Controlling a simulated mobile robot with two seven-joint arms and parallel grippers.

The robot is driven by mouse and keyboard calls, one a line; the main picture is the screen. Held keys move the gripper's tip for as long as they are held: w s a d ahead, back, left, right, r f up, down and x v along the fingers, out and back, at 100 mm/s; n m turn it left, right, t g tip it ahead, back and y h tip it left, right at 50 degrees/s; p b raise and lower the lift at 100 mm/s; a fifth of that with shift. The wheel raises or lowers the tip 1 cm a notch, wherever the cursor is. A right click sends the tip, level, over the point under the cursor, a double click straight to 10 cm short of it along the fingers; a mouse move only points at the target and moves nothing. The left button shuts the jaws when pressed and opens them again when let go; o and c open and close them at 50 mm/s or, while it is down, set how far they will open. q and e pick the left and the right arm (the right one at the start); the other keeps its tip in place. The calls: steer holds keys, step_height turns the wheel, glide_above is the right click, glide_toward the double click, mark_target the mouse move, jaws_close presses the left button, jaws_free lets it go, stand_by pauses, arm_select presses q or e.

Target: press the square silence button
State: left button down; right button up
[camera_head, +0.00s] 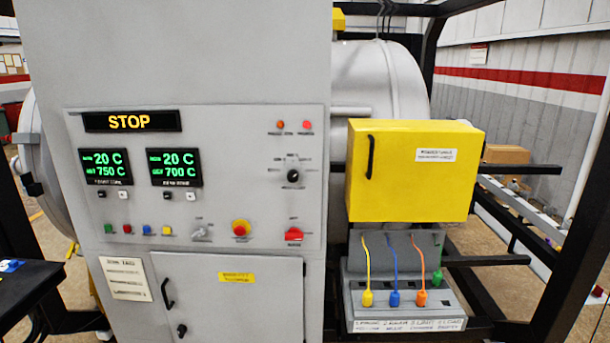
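The grey furnace control panel (215,205) faces me. Small black and white buttons also sit under the two green-lit displays (105,167). The display above them (130,121) reads STOP. Neither of my grippers is in view.
A yellow box (400,190) juts out at the right, above colored cables (393,275). A cabinet door (230,300) with a black handle is below.

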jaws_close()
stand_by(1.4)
